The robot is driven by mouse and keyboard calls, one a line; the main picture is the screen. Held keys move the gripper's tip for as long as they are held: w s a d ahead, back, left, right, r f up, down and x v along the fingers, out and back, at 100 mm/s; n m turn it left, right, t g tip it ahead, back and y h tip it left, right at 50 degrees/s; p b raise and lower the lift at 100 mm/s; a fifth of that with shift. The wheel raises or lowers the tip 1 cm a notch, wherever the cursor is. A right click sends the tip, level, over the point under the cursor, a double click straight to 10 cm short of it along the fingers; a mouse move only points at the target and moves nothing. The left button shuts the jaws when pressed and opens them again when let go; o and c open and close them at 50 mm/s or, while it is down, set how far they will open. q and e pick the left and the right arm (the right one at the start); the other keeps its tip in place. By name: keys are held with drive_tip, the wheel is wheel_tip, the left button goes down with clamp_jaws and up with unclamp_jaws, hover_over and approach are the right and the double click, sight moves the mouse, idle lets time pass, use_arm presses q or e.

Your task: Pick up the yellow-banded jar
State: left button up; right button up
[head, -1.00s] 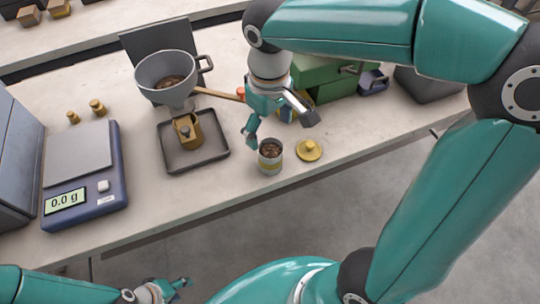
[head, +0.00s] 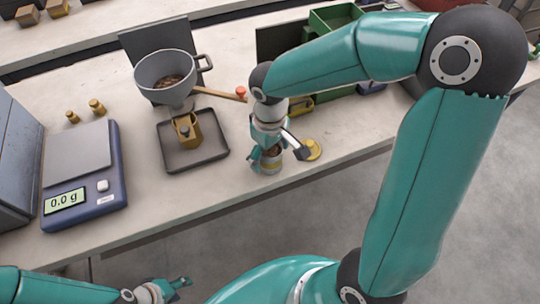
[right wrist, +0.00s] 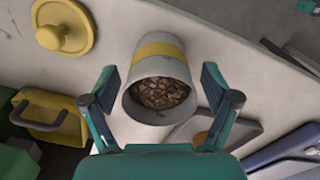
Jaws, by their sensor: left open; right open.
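The yellow-banded jar (head: 272,162) is a pale open jar filled with brown pellets, standing upright near the front edge of the bench. My right gripper (head: 279,158) is directly over it and open, hiding part of it in the head view. In the right wrist view the jar (right wrist: 158,50) lies between the two spread fingers of my right gripper (right wrist: 163,95), with a gap visible on either side. My left gripper (head: 178,288) is open and empty, low in front of the bench.
A yellow knobbed lid (head: 313,150) lies just right of the jar; it also shows in the right wrist view (right wrist: 62,28). A dark tray (head: 210,152) sits left under a funnel (head: 165,75). A scale (head: 82,175) reads 0.0 g. A green box (head: 335,18) stands behind.

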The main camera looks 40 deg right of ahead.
drive_tip(key=shift+c, duration=0.2)
drive_tip(key=shift+r, duration=0.1)
drive_tip(key=c, duration=1.5)
drive_tip(key=shift+o, duration=0.2)
